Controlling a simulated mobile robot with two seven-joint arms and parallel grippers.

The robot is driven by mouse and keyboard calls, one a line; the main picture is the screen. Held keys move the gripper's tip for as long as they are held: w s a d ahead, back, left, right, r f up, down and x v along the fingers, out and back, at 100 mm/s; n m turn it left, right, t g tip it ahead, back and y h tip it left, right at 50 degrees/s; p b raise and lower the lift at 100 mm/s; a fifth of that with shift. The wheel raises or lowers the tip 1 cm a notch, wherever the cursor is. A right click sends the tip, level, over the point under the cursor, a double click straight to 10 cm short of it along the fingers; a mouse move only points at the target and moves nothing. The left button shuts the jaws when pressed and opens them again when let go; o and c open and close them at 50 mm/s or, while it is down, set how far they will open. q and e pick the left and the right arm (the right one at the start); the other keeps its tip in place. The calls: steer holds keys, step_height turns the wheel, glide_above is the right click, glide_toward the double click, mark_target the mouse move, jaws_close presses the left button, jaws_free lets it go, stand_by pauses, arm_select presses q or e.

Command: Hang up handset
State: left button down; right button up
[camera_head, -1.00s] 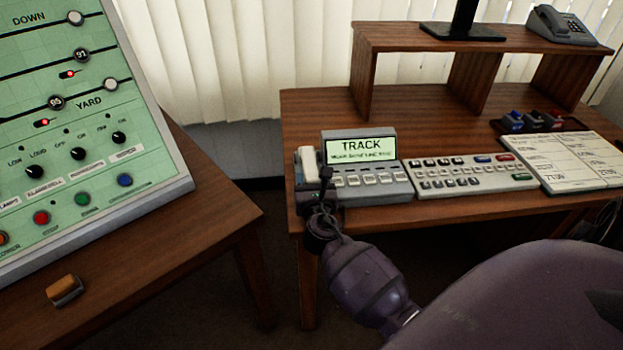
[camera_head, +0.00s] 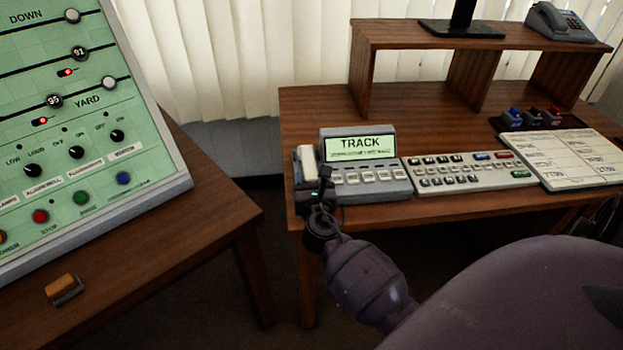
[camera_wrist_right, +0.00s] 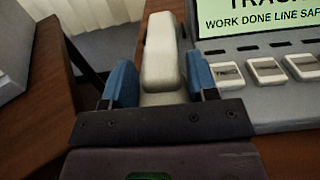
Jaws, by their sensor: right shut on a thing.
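The handset (camera_head: 308,164) is a cream, upright-lying bar at the left side of the grey desk phone console (camera_head: 366,185), whose screen reads TRACK. In the right wrist view the handset (camera_wrist_right: 162,55) runs away from me between two blue fingers, beside the console (camera_wrist_right: 275,97). My right gripper (camera_head: 320,182) is at the near end of the handset, at the desk's front left corner. In the right wrist view my right gripper (camera_wrist_right: 162,85) is shut on the handset. The cradle contact under the handset is hidden. My left gripper is not in view.
A keypad panel (camera_head: 470,172) and a paper board (camera_head: 572,158) lie to the right on the wooden desk (camera_head: 420,113). A shelf (camera_head: 367,75) carries a grey telephone (camera_head: 562,22). A green control panel (camera_head: 75,130) stands on the left table. A floor gap separates the tables.

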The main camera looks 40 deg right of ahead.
steer(key=o, duration=0.9)
steer(key=shift+o, duration=1)
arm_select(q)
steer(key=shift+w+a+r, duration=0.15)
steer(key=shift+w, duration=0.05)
arm_select(e)
steer(key=shift+s, duration=0.15)
arm_select(q)
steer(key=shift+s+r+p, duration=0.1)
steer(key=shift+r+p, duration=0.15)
steer(key=shift+p, duration=0.1)
arm_select(e)
steer(key=v, duration=1)
steer(key=shift+s+a, duration=0.2)
